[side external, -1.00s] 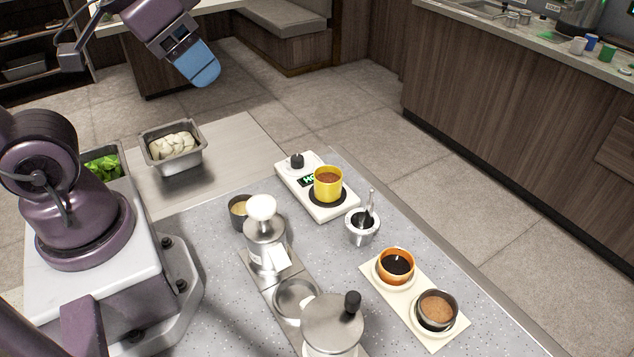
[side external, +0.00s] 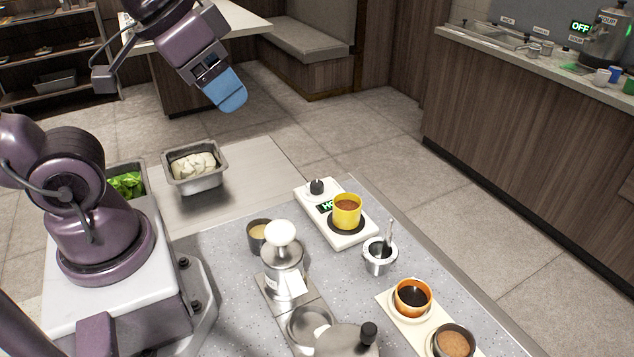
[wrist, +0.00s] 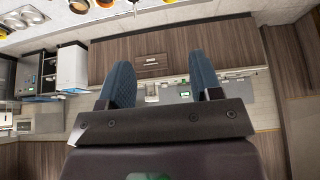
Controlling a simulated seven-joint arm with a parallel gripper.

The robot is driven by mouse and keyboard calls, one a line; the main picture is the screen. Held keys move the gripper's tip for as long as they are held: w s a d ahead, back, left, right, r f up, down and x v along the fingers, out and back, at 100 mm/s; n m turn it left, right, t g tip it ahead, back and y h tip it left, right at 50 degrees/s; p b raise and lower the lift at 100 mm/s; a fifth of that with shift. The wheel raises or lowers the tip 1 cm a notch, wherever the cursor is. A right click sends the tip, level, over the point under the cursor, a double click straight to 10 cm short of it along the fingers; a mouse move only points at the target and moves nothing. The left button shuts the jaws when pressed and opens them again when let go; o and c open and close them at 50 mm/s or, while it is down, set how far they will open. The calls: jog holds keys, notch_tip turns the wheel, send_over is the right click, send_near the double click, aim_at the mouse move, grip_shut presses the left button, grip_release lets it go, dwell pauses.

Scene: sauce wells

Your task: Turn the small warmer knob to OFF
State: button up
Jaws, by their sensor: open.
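The small warmer (side external: 352,236) is a white slab on the grey counter in the side view. Its black knob (side external: 317,187) stands at the far-left end, beside a green-lit display (side external: 325,206) that is partly hidden and seems to begin with "HO". A yellow cup (side external: 347,211) of brown sauce sits on its dark round plate. My gripper (side external: 232,100) is up in the air, left of and well above the warmer, touching nothing. In the wrist view its two blue fingers (wrist: 163,88) are spread apart with nothing between them.
Near the warmer stand a metal pot with a spoon (side external: 380,256), a white-knobbed metal dispenser (side external: 282,262) and a dark cup (side external: 258,235). Orange (side external: 413,297) and grey (side external: 454,343) cups sit on a cream tray. Metal bins of white pieces (side external: 195,171) and greens (side external: 127,183) stand left.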

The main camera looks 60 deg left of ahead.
jog(key=m+g, duration=0.5)
jog(key=m, duration=1.2)
send_near(317, 184)
jog(key=f, duration=0.9)
jog(key=shift+w+f, duration=0.25)
jog(key=c, duration=0.9)
